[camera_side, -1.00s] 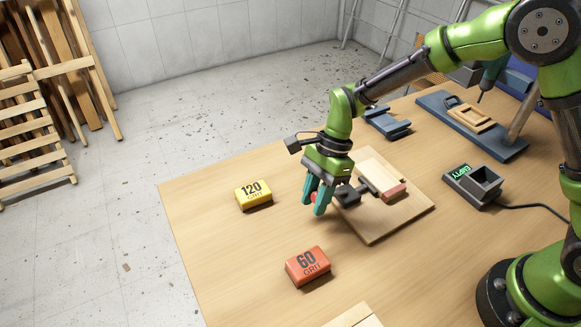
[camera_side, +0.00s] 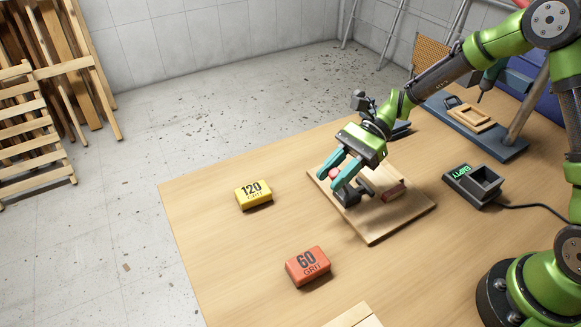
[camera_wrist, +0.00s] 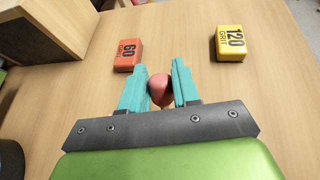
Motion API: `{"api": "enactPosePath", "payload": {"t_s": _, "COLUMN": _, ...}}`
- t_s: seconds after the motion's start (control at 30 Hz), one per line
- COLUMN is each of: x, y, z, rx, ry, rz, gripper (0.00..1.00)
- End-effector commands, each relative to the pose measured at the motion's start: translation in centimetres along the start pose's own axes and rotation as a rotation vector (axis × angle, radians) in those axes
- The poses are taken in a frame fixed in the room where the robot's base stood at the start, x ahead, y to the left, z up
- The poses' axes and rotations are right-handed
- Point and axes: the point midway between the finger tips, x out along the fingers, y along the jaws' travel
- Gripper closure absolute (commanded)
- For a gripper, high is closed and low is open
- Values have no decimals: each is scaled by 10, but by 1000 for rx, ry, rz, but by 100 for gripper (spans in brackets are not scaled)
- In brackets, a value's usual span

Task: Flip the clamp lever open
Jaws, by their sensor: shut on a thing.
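The clamp lever's red ball knob (camera_side: 334,174) is between the teal fingers of my gripper (camera_side: 340,173), which is shut on it. My gripper is tilted, its fingers pointing down and left. The same knob (camera_wrist: 159,91) shows between the fingertips (camera_wrist: 158,82) in the wrist view. The dark clamp body (camera_side: 349,195) sits on a light wooden board (camera_side: 378,232), just below the fingers. The lever's shaft is mostly hidden by my gripper. A small reddish block (camera_side: 394,191) lies on the board to the right of the clamp.
A yellow 120-grit block (camera_side: 254,194) and an orange 60-grit block (camera_side: 308,265) lie on the table (camera_side: 225,240) to the left and front. A dark box with a green EMPTY display (camera_side: 475,184) stands to the right. The table's left part is mostly clear.

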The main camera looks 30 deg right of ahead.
Motion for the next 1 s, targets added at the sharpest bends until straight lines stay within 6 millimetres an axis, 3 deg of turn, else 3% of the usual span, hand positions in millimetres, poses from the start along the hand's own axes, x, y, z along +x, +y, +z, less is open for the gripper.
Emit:
{"api": "enactPosePath", "payload": {"t_s": 0.5, "x": -35, "y": 5, "z": -7, "rx": -63, "ry": -392, "rz": -21, "gripper": 100}}
{"api": "enactPosePath", "payload": {"t_s": 1.0, "x": -44, "y": 6, "z": -11, "rx": -82, "ry": -500, "rz": -24, "gripper": 100}}
